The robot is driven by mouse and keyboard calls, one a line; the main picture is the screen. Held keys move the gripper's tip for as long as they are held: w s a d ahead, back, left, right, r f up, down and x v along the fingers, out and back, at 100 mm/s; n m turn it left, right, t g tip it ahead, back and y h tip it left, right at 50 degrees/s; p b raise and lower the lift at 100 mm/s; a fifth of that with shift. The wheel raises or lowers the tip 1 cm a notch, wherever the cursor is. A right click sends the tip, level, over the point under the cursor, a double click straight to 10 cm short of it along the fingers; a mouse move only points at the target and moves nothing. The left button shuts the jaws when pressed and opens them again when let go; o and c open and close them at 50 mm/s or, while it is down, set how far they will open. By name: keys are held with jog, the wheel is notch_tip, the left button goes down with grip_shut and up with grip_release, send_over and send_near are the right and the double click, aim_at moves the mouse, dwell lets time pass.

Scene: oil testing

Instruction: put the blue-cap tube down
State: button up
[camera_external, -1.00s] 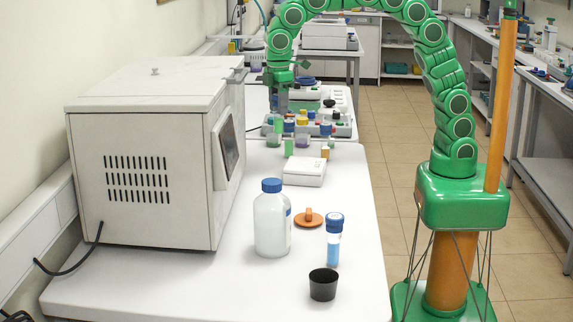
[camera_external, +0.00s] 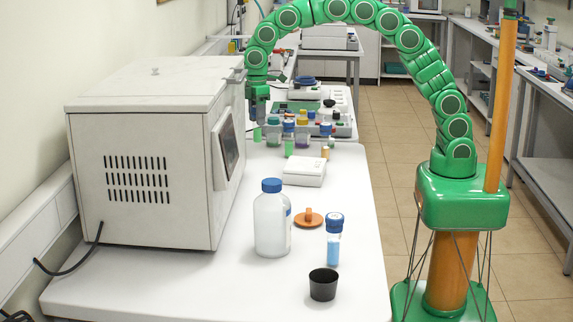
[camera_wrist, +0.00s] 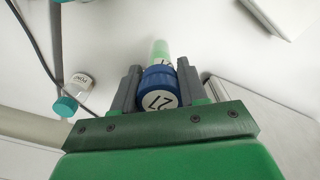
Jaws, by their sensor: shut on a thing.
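My gripper (camera_wrist: 157,88) is shut on the blue-cap tube (camera_wrist: 160,88), with a finger on each side of the cap. The cap top is marked with what looks like 27, and the pale green body extends beyond it. In the external view, my gripper (camera_external: 257,112) is at the far left of the white bench, by the far corner of the white oven. The tube's green body (camera_external: 257,134) shows below the fingers. I cannot tell whether its lower end touches the bench. A second blue-capped tube (camera_external: 334,240) stands upright near the front.
A teal-capped bottle (camera_wrist: 70,100) lies left of the held tube in the wrist view. The white oven (camera_external: 150,165) is close on the near side. Several small tubes and bottles stand right of my gripper, beyond a white device (camera_external: 304,172). A black cup (camera_external: 323,285) stands in front.

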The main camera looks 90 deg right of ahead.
aim_at(257, 130)
jog(key=shift+f, duration=2.6)
jog(key=o, duration=1.1)
jog(key=shift+f, duration=0.1)
